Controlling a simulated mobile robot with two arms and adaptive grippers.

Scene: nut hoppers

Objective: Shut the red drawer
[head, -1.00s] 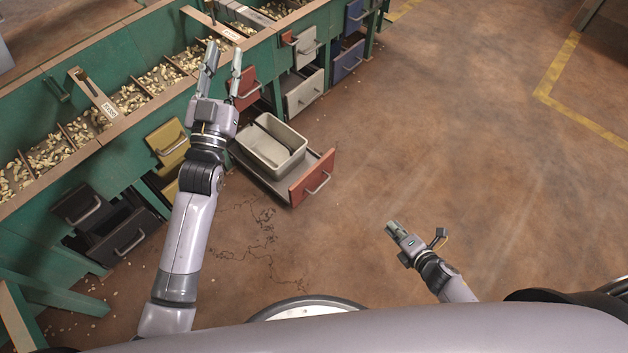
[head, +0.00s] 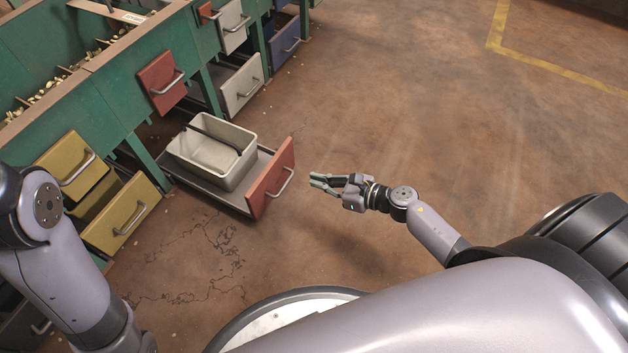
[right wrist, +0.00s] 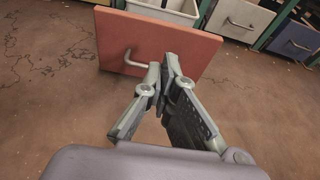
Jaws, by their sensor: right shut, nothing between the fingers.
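The open red drawer (head: 270,180) sticks far out from the green bench, low near the floor, with a grey bin (head: 212,152) standing in it. Its red front and metal handle face my right gripper (head: 315,182). That gripper is shut and empty, a short way to the right of the drawer front. In the right wrist view the fingertips (right wrist: 167,62) overlap the red front (right wrist: 150,45), just right of its handle (right wrist: 133,62); I cannot tell whether they touch. My left arm shows at the left edge of the head view, but its gripper is out of frame.
Above it, another red drawer (head: 162,82) sits in the bench. Yellow drawers (head: 122,215) stand open at the left. White (head: 242,85) and blue (head: 285,45) drawers are farther along. The floor (head: 400,110) right of the drawer is clear.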

